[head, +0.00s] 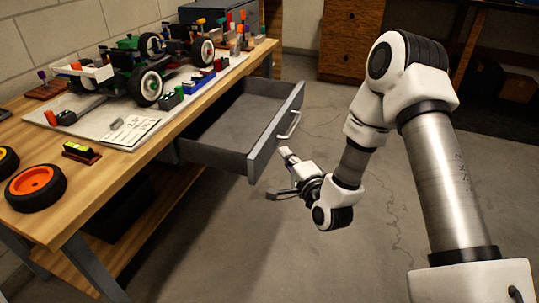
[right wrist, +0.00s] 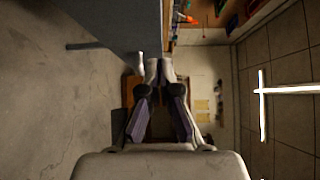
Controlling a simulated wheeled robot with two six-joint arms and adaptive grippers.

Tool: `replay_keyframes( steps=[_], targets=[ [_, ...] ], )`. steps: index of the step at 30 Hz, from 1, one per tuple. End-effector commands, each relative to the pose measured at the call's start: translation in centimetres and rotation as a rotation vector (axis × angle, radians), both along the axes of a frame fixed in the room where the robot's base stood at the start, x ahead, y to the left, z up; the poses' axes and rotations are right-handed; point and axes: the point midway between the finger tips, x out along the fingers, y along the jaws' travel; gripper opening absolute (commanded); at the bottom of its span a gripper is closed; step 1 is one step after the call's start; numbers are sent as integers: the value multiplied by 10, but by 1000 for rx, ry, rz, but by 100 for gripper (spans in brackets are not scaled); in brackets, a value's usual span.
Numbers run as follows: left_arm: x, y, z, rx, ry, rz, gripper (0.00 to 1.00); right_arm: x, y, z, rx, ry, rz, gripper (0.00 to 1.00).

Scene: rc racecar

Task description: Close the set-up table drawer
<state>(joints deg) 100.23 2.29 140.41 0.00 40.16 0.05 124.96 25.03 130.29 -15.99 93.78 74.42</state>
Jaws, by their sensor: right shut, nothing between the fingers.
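The set-up table drawer (head: 215,128) is pulled out from under the wooden table and looks empty. Its grey front panel (head: 262,146) carries a pale bar handle (head: 290,124). The panel also fills the upper middle of the right wrist view (right wrist: 125,22). My right gripper (head: 286,156) is in front of the panel, below and near the handle. Its fingertips (right wrist: 159,70) are together and empty, close to the panel; I cannot tell whether they touch it. My left gripper is not in view.
The table (head: 105,182) holds an RC car (head: 130,68) on a white mat, a wheel with an orange rim (head: 35,187) and several small parts. A wooden cabinet (head: 350,38) stands at the back. Open concrete floor lies around my right arm.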

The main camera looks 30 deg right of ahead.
Motion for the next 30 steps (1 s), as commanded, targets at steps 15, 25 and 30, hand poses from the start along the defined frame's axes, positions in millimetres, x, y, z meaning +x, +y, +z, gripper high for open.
replay_keyframes(
  steps=[15,25,30],
  targets=[
    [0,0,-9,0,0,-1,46,35,26,0,0,2,-1,0],
    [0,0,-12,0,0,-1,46,42,33,-1,-4,0,2,0],
    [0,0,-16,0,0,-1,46,63,52,-1,-5,-2,5,0]
  ],
)
